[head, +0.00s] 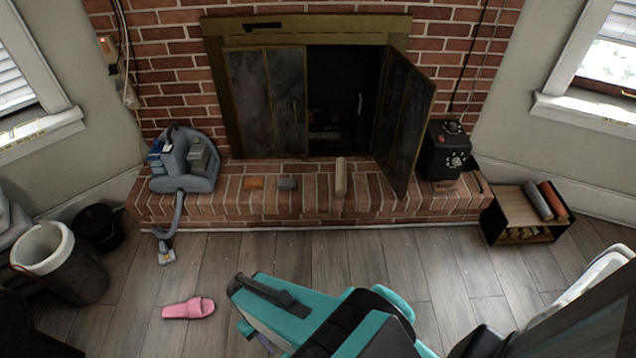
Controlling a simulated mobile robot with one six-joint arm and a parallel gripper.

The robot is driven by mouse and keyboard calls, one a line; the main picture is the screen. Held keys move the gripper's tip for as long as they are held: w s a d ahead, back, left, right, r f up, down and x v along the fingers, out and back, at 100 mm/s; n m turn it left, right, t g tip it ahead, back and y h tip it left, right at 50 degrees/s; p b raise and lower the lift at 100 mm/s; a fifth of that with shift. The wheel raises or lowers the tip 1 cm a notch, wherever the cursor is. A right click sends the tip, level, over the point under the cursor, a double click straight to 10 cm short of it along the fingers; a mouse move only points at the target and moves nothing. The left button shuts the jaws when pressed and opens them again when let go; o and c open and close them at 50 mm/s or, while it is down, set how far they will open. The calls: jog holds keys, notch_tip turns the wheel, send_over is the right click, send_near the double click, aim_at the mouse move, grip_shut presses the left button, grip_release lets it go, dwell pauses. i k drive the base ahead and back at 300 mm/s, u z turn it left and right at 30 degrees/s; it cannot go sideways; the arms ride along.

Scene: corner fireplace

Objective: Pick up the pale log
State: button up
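The pale log (340,180) is a short beige cylinder on the brick hearth, in front of the fireplace opening. Its long side runs up and down in the picture; I cannot tell whether it stands upright or lies pointing at the fireplace. Nothing touches it from above. My teal and black arm is at the bottom centre, over the floor and well short of the hearth. I cannot make out any gripper fingers; the arm may hide them.
The fireplace's right door (408,123) stands open over the hearth, close right of the log. A pink slipper (189,308) and a log box (507,217) are on the floor.

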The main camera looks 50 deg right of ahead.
aim_at(341, 163)
jog(key=u, duration=0.15)
jog(key=i, duration=1)
jog(key=u, duration=0.15)
jog(key=k, duration=0.95)
jog(key=z, duration=0.15)
jog(key=i, duration=0.8)
jog(key=z, duration=0.05)
